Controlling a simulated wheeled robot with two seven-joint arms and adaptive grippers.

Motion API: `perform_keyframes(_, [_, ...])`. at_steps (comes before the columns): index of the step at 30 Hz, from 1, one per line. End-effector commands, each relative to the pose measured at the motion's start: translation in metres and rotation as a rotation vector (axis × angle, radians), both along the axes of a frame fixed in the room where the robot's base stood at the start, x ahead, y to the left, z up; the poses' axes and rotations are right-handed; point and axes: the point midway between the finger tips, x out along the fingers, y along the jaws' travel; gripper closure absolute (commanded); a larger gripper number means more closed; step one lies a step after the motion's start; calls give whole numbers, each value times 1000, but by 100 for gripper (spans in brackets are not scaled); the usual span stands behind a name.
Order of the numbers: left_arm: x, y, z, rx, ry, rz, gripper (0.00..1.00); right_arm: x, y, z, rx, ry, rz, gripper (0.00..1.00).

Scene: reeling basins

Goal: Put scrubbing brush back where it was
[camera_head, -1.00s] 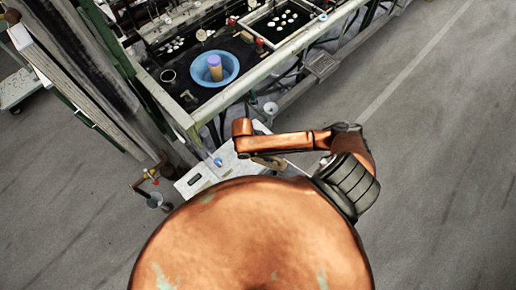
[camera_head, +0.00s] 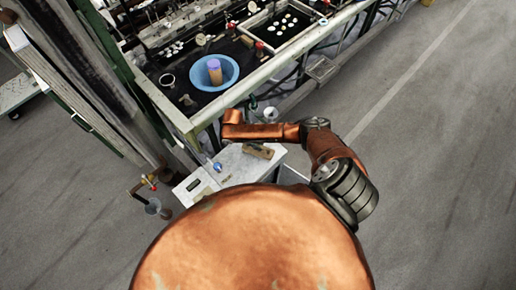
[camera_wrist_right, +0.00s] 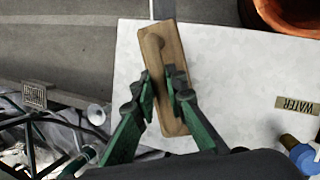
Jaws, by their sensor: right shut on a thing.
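In the head view the brush (camera_head: 258,151) shows over the far right part of the white tabletop (camera_head: 236,168), just below my copper forearm. My right gripper's fingers are mostly hidden there by the arm. I cannot tell whether the brush touches the tabletop. My left gripper is not in view.
The green-framed reeling bench holds a blue basin (camera_head: 232,72). Cables and clutter lie beside the tabletop. Grey floor (camera_head: 440,180) is open at right.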

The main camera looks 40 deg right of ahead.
Motion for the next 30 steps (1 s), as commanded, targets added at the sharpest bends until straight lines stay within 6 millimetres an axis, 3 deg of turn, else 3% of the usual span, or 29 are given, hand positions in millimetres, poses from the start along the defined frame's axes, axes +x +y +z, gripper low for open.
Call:
perform_keyframes(4, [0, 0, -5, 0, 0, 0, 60, -2, 0, -21, 0, 3, 0, 100])
perform_keyframes(14, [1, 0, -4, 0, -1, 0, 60, -2, 1, -24, 0, 2, 0, 100])
perform_keyframes(15, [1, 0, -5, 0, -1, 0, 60, -3, 1, -25, 1, 3, 0, 88])
perform_keyframes(22, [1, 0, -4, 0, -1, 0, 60, -3, 0, -25, 1, 3, 0, 72])
perform_keyframes(30, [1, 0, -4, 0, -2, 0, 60, -3, 0, -24, 0, 2, 0, 71])
